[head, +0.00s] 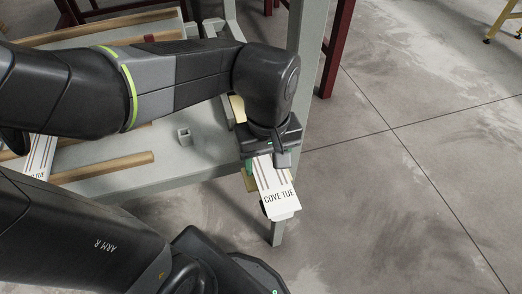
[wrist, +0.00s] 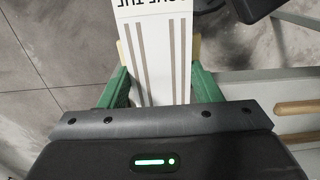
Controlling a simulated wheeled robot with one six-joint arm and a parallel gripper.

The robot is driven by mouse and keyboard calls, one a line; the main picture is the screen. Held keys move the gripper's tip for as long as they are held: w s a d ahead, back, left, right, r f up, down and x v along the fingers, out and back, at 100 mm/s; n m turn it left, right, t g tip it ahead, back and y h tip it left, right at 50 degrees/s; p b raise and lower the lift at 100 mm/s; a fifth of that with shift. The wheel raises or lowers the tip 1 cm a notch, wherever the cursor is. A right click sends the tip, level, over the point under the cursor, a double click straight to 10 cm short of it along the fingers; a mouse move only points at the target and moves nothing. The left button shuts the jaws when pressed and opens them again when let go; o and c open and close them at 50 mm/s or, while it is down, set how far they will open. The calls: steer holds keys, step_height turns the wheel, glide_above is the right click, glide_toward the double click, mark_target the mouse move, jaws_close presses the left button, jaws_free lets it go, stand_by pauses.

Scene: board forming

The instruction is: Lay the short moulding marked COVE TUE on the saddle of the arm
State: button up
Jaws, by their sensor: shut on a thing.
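The short white moulding marked COVE TUE (head: 278,198) is in my gripper (head: 262,170), beyond the right edge of the grey bench in the head view. Its label faces up and grey stripes run along it. The wrist view shows the moulding (wrist: 155,45) between the green fingers of my gripper (wrist: 162,85), with the lettering cut by the top edge. The gripper is shut on it, and the moulding is clear of the bench top. I cannot make out the saddle for certain; my arm covers much of the bench.
The grey bench (head: 190,165) carries wooden strips (head: 105,168), a small grey square socket (head: 185,136) and another white striped piece (head: 40,155) at the left. A dark red frame (head: 338,50) stands behind. Open concrete floor (head: 400,190) lies to the right.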

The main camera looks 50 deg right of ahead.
mark_target(267, 164)
steer(key=shift+f, duration=0.2)
steer(key=o, duration=1.7)
step_height(267, 164, up, 14)
steer(key=shift+f+p, duration=0.1)
steer(key=shift+p, duration=0.2)
steer(key=shift+f, duration=0.1)
step_height(267, 164, down, 14)
steer(key=shift+r+b, duration=0.2)
steer(key=shift+b, duration=0.2)
steer(key=shift+r, duration=0.2)
